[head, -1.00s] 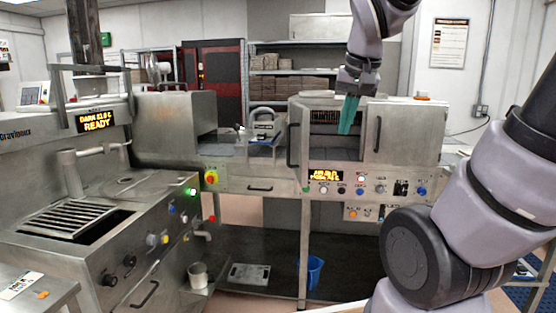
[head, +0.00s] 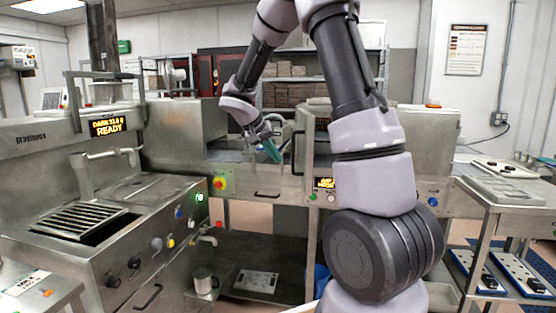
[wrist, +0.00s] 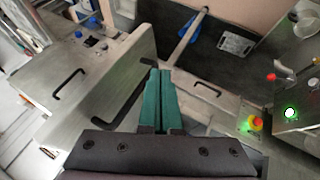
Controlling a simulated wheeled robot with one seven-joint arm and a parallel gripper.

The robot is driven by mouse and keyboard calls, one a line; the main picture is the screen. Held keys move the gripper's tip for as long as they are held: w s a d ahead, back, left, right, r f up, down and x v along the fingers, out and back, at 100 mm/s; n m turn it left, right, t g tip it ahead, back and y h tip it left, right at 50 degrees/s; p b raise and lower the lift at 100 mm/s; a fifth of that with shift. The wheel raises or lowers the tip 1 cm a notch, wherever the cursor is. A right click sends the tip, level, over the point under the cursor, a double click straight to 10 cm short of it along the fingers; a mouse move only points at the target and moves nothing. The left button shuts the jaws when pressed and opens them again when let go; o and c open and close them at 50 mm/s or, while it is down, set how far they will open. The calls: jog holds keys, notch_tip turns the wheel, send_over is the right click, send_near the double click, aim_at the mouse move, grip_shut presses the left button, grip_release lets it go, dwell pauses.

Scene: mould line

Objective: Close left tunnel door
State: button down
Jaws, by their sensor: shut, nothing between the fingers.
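The left tunnel door (head: 309,146) stands open, swung out toward me and seen nearly edge-on in the head view. Its dark handle (head: 294,150) is on its left-facing side. In the wrist view the door (wrist: 98,98) is a pale metal panel left of the fingers. My gripper (head: 273,154) is shut and empty, its green fingers just left of the door in the head view. In the wrist view the fingertips (wrist: 160,73) lie close beside the handle; I cannot tell if they touch. My arm hides most of the tunnel's right side.
A metal bench with a drawer handle (head: 267,195) lies below the gripper. A machine with a READY display (head: 111,126) and a sink grate (head: 78,219) stand at left. A cart (head: 507,204) with trays is at right. A blue bucket (wrist: 190,30) is under the bench.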

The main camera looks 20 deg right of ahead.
jog(key=d+f, duration=0.6)
jog(key=d, duration=0.2)
jog(key=shift+d+f, duration=0.25)
